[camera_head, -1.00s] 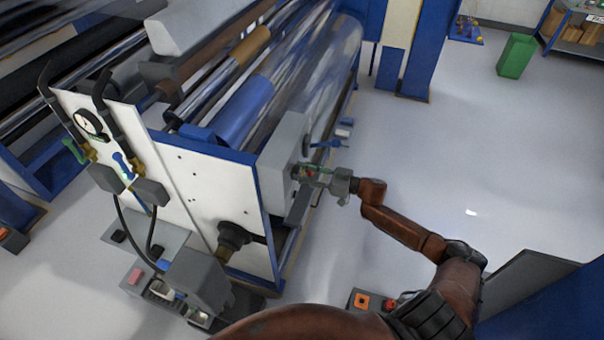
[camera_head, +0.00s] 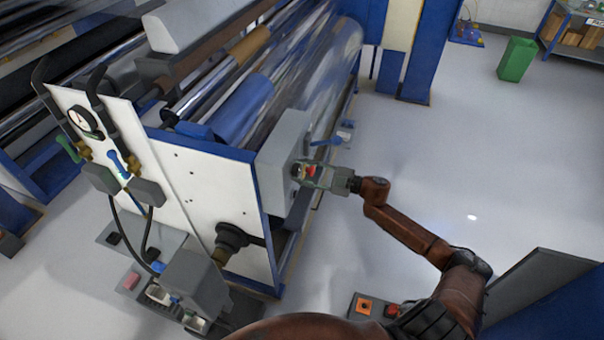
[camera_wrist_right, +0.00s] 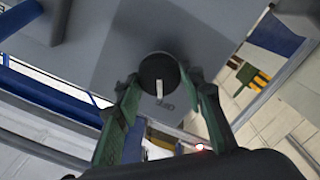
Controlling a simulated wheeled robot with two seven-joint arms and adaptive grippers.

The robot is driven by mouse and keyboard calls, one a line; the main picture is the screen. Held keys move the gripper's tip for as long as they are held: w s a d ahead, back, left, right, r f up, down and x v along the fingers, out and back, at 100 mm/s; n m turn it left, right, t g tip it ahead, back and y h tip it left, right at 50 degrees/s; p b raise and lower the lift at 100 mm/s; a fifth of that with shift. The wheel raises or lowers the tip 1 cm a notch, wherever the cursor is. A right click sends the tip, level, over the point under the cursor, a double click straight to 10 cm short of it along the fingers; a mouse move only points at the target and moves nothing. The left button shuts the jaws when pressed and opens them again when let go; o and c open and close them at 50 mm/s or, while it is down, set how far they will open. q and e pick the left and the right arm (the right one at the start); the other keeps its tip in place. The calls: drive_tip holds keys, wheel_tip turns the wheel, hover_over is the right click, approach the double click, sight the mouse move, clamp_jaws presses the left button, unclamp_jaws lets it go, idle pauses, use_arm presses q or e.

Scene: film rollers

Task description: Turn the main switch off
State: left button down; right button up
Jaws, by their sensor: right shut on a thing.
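The main switch (camera_wrist_right: 158,75) is a round black knob with a white pointer mark, on the grey face of a box. In the right wrist view its pointer runs nearly straight up and down. My right gripper (camera_head: 302,171) is shut on the knob, with one green finger on each side of it. In the head view the gripper meets the side of the grey box (camera_head: 278,150) at the machine's end and hides most of the knob. My left gripper is not in view.
The film roller machine, with its blue roller (camera_head: 243,107) and white end panel (camera_head: 205,185), fills the left. A gauge (camera_head: 85,121) and hoses are at far left. A green bin (camera_head: 516,59) stands at the back right. The floor (camera_head: 440,150) right of the machine is clear.

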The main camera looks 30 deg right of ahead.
drive_tip(key=shift+n, duration=0.5)
drive_tip(key=o, duration=1.2)
drive_tip(key=shift+c, duration=0.2)
wheel_tip(320, 180, up, 10)
